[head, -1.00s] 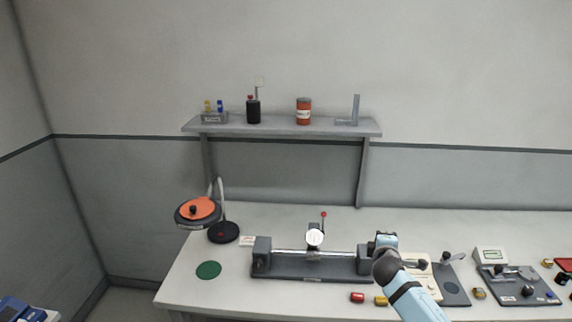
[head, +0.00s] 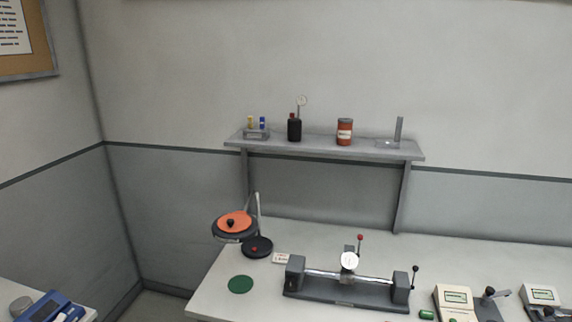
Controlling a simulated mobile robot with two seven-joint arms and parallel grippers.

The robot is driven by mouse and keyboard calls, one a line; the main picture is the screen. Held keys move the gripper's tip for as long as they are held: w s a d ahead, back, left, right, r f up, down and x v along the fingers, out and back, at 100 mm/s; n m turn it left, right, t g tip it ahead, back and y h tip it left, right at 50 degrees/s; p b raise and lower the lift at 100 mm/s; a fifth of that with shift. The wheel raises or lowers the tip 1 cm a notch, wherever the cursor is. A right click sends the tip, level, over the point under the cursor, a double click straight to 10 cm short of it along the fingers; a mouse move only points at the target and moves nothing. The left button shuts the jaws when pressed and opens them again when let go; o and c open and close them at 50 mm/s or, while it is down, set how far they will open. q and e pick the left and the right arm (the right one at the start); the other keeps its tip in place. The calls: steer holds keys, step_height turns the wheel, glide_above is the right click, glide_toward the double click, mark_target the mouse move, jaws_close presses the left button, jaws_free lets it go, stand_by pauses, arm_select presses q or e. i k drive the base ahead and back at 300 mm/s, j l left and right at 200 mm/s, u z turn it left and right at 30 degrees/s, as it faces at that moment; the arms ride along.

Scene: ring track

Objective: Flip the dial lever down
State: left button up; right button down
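The dial gauge (head: 349,261) has a round white face and sits on the bar of a dark bench fixture (head: 345,292) on the white table. A thin lever with a red knob (head: 360,238) rises beside the dial and stands upright, tilted slightly right. A second lever with a black knob (head: 415,269) stands at the fixture's right end. Neither of my grippers shows in the head view now.
An orange-topped magnifier lamp (head: 234,222) and a green disc (head: 241,284) are left of the fixture. Instruments with displays (head: 455,299) stand to the right.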

mark_target(360, 237)
steer(key=i+l, duration=0.15)
steer(key=l, duration=0.2)
steer(key=i+l, duration=0.15)
steer(key=l, duration=0.25)
steer(key=i+l, duration=0.15)
steer(key=l, duration=0.2)
steer(key=i+l, duration=0.15)
steer(key=l, duration=0.2)
steer(key=i+l, duration=0.15)
steer(key=l, duration=0.2)
steer(key=u, duration=1.2)
